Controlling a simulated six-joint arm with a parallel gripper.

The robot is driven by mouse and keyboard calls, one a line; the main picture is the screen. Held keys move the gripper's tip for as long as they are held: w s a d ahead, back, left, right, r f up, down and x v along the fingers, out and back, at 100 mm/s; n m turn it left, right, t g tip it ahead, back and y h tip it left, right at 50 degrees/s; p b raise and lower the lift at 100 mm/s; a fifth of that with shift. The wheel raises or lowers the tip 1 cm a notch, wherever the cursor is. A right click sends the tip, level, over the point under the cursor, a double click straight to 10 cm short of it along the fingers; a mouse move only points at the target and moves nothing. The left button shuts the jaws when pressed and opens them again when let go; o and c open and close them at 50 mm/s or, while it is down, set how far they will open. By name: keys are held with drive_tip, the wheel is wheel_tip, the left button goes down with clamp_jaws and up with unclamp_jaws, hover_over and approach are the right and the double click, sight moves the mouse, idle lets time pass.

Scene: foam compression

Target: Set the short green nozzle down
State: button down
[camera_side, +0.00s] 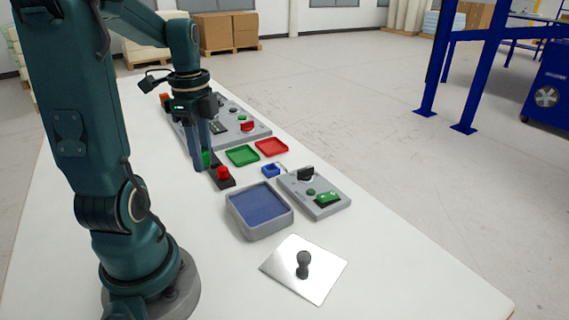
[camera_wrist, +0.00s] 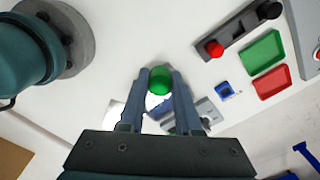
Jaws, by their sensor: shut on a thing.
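The green nozzle (camera_wrist: 160,80) sits between the two fingertips in the wrist view. It also shows as a small green patch by the fingers in the side view (camera_side: 206,158), mostly hidden by them. My gripper (camera_wrist: 159,76) is shut on it, pointing down beside the dark rack; my gripper is at the left of the rack in the side view (camera_side: 203,164). I cannot tell whether the nozzle touches the table. A red nozzle (camera_side: 222,172) stands on the dark rack (camera_wrist: 238,33). The green tray (camera_side: 242,155) lies flat and empty, right of my gripper.
An empty red tray (camera_side: 271,147) lies beside the green one. A small blue item (camera_side: 270,170), a grey tray with blue foam (camera_side: 260,229) and a panel with a green switch (camera_side: 315,193) stand nearer. A shiny plate (camera_side: 284,268) with a dark knob lies at front.

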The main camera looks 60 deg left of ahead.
hover_over(262, 216)
wheel_tip(262, 216, down, 7)
drive_tip(key=shift+s+r, duration=0.15)
drive_tip(key=shift+r, duration=0.05)
drive_tip(key=shift+f, duration=1.85)
drive_tip(key=shift+f, duration=0.15)
drive_tip(key=c, duration=0.6)
unclamp_jaws()
